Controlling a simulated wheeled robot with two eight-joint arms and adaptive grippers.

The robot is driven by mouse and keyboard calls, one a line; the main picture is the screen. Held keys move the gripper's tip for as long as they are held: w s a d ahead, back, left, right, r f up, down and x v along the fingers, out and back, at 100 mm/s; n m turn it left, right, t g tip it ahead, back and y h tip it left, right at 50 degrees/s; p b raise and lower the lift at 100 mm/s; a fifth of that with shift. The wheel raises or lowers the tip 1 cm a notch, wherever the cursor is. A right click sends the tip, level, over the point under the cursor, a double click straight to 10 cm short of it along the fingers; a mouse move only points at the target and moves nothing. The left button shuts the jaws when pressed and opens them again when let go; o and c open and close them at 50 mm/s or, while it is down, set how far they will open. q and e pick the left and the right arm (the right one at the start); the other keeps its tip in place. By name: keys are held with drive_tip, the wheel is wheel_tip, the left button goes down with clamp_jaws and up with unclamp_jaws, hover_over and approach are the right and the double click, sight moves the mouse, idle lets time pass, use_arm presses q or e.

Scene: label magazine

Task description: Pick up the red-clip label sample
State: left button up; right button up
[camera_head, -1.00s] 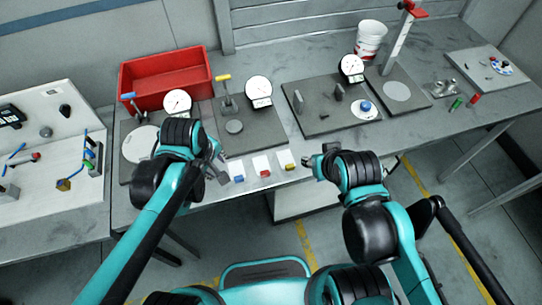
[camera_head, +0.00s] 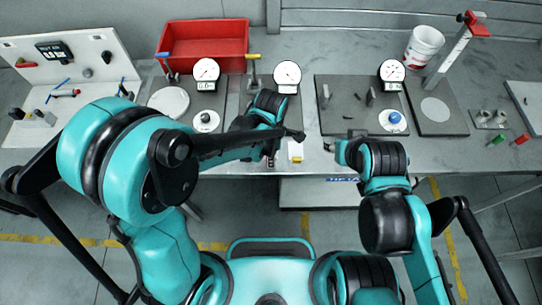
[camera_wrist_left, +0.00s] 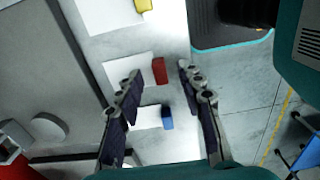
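In the left wrist view the red-clip label sample is a white card (camera_wrist_left: 122,76) with a red clip (camera_wrist_left: 159,71) at its right end, lying flat on the bench. My left gripper (camera_wrist_left: 160,73) is open and empty, with its fingertips on either side of the red clip in the picture. I cannot tell its height above the card. In the head view my left gripper (camera_head: 286,143) is over the bench's front edge and largely hides the samples. My right gripper (camera_head: 335,147) is near that edge, to the right; its finger opening is unclear.
A blue-clip sample (camera_wrist_left: 167,117) and a yellow-clip sample (camera_wrist_left: 143,5) lie on either side. Dark plates with dial gauges (camera_head: 287,73), a red bin (camera_head: 203,42) and a white bucket (camera_head: 424,46) stand farther back.

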use_arm(q)
drive_tip(key=shift+f, duration=0.6)
clamp_jaws()
drive_tip(key=shift+r, duration=0.2)
